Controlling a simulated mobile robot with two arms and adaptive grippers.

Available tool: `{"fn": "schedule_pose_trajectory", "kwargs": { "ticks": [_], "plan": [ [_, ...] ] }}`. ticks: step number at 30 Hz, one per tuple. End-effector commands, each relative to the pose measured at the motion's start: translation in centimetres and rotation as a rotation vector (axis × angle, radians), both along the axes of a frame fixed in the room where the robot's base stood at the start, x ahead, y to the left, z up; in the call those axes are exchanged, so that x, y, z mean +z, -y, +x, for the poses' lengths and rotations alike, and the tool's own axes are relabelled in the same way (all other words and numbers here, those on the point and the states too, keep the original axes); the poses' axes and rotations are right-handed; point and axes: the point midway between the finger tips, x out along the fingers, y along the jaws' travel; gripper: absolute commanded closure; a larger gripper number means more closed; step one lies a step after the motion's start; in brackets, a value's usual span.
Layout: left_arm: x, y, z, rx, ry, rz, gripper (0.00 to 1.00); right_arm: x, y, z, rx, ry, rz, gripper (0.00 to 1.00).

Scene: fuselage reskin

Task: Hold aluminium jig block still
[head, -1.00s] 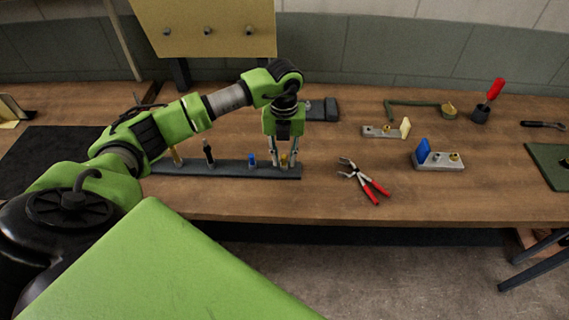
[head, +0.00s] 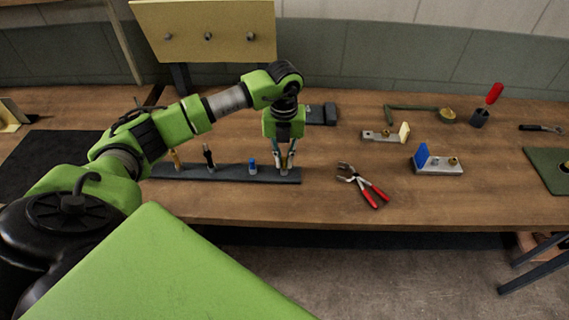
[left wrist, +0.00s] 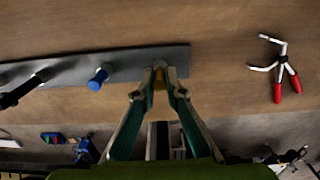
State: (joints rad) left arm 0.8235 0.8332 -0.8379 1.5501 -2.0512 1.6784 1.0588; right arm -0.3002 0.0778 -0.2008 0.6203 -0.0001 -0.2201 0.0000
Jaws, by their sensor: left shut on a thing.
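One has a blue upright plate (head: 437,165); the other, farther back, has a cream upright plate (head: 380,135). I cannot tell which is the aluminium jig block. My left gripper (head: 285,164) is well to the left of both, pointing down over the right end of a dark rack (head: 228,174). It is shut on a small brass-coloured piece (left wrist: 160,78) at the rack, mostly hidden by the fingers. My right gripper is not in view.
The rack also holds a blue-topped piece (head: 252,166), a black-handled tool (head: 209,157) and an amber-handled one (head: 176,158). Red-handled pliers (head: 363,184) lie between the rack and the blocks. A red-handled tool (head: 486,105) stands at the back right. Bench surface around the pliers is clear.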

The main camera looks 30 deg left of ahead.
Motion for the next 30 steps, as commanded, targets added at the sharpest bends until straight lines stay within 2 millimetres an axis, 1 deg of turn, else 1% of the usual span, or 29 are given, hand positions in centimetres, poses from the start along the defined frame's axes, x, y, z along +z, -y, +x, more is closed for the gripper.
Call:
{"fn": "schedule_pose_trajectory", "kwargs": {
  "ticks": [17,27,30],
  "plan": [
    [1.4,0.0,0.0,0.000,0.001,0.001,1.00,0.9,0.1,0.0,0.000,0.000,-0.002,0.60],
    [3.9,0.0,0.0,0.000,0.001,0.000,1.00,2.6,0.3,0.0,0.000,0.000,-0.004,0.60],
    [4.1,0.0,0.0,0.001,0.000,0.000,1.00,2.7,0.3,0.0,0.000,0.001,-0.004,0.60]
  ]
}}
